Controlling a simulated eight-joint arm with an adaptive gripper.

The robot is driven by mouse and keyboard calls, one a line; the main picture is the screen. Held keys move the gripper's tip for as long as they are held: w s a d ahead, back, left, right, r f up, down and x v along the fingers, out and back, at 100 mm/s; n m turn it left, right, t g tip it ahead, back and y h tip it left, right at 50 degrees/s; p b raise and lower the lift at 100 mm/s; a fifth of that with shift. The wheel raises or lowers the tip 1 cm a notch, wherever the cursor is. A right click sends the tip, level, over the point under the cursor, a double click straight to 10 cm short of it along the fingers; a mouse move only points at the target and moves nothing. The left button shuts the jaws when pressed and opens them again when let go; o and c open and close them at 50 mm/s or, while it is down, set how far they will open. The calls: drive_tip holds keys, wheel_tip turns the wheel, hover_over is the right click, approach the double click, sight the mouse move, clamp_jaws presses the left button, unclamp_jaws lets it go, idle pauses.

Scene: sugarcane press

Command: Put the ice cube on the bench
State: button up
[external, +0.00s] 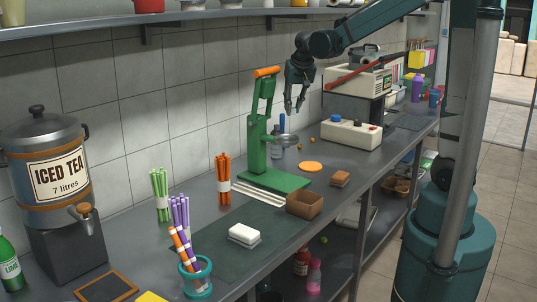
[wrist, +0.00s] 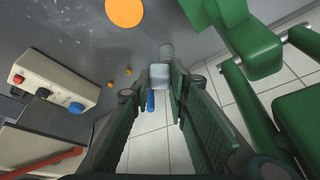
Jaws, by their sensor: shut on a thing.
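My gripper (external: 294,106) hangs in the air above the back of the bench, just right of the green press. In the wrist view my gripper (wrist: 160,84) is shut on the ice cube (wrist: 160,76), a small pale, bluish block between the fingertips. The cube is too small to make out in the external view. The grey bench (external: 335,172) runs along the tiled wall, below my gripper; it also fills the upper left of the wrist view (wrist: 65,30).
The green press (external: 257,145) stands close left of my gripper. A white control box (external: 350,133) with knobs is to the right.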

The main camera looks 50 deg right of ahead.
drive_tip(key=w+d+f+m+g+h+p, duration=0.1)
drive_tip(key=w+d+f+m+p, duration=0.15)
drive_tip(key=d, duration=0.65)
drive_tip(key=w+d+f+m+g+p, duration=0.1)
drive_tip(key=d+f+m, duration=0.25)
drive_tip(key=d, duration=0.55)
drive_tip(key=m+g+h+p, duration=0.1)
drive_tip(key=m+g+p, duration=0.1)
drive_tip(key=m, duration=0.2)
hover_over(331, 146)
drive_tip(key=a, duration=0.1)
wheel_tip(331, 146, down, 8)
drive_tip(key=f, duration=0.1)
drive_tip(key=shift+r, duration=0.25)
drive_tip(key=shift+f, duration=0.1)
drive_tip(key=shift+f+b, duration=0.35)
drive_tip(key=shift+f, duration=2.7)
drive_tip(key=shift+f, duration=1.85)
drive_tip(key=shift+f+b, duration=0.2)
drive_tip(key=shift+b, duration=0.2)
